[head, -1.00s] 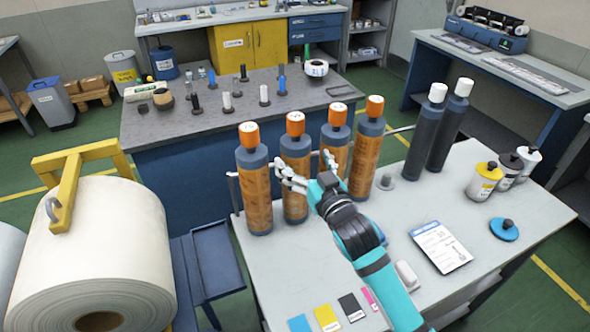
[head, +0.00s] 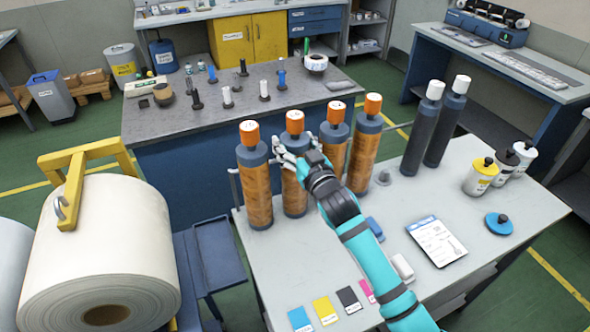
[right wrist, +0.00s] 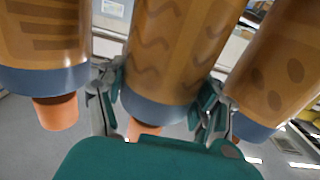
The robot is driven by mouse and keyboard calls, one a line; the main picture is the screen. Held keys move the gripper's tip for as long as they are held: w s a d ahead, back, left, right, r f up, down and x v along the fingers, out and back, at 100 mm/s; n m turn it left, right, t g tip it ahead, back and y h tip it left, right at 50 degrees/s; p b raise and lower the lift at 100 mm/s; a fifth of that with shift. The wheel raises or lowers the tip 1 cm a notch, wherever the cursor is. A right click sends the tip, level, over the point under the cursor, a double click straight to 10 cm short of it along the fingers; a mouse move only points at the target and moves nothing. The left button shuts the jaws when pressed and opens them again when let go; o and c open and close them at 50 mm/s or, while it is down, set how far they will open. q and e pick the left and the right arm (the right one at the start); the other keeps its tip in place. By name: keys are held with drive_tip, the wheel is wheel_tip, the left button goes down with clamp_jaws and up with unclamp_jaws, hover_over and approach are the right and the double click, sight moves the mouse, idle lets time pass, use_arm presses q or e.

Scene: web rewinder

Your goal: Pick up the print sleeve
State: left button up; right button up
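Several print sleeves, orange-brown with dark blue ends and orange caps, stand upright in a row on the light table (head: 330,262). My right gripper (head: 288,152) is at the upper part of the second sleeve from the left (head: 294,190). In the right wrist view its fingers (right wrist: 160,108) lie on both sides of the middle sleeve (right wrist: 168,50), which has wavy lines, close to its blue end. I cannot tell whether both fingers press on it. Other sleeves stand close on either side, a left one (right wrist: 45,35) and a right one (right wrist: 280,65). My left gripper is out of view.
Two dark cylinders with white caps (head: 421,135) stand right of the row. A large white roll (head: 100,235) is at left.

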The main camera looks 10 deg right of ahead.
drive_tip(key=c, duration=0.8)
drive_tip(key=shift+r, duration=0.1)
wheel_tip(320, 180, up, 18)
drive_tip(key=shift+b, duration=1.15)
